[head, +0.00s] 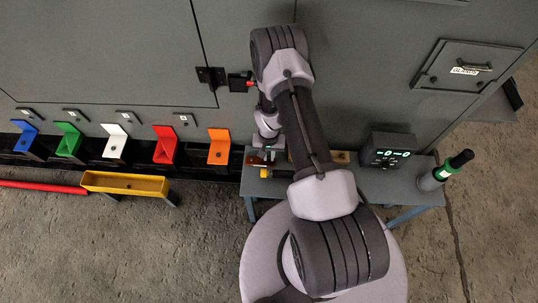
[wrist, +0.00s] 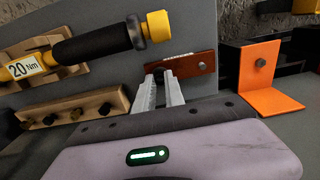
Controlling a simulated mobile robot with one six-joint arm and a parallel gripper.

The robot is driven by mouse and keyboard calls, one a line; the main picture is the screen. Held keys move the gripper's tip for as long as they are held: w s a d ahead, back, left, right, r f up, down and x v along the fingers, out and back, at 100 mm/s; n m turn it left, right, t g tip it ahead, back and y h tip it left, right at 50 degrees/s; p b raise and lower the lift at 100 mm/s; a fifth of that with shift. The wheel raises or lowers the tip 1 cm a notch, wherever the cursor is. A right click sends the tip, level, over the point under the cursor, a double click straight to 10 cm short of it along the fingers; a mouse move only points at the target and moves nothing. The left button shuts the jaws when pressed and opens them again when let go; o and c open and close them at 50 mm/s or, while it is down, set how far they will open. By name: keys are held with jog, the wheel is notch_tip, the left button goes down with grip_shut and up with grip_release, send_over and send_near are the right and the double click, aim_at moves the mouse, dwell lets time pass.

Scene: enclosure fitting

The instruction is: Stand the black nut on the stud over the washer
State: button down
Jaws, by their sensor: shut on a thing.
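In the wrist view my gripper (wrist: 162,76) is shut on a small dark thing (wrist: 160,72), which looks like the black nut. The fingers hide most of it. It is held in front of a red-brown bar (wrist: 192,65), close to the bar's left part. Small round fittings (wrist: 174,65) show on the bar. I cannot tell which is the stud, and I cannot make out the washer. In the head view my gripper (head: 266,156) is over the left end of the grey bench, and the nut is too small to see.
A wooden rack (wrist: 60,112) with several dark pieces and a 20 Nm torque wrench (wrist: 100,45) in a wooden holder lie left of the fingers. An orange bracket (wrist: 262,75) stands at right. A digital display box (head: 388,150) stands farther right on the bench (head: 400,190).

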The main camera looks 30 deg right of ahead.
jog(key=shift+f+b, duration=0.45)
jog(key=shift+f, duration=0.05)
dwell(0.4)
jog(key=c, duration=1.3)
grip_release()
jog(key=shift+c, duration=0.2)
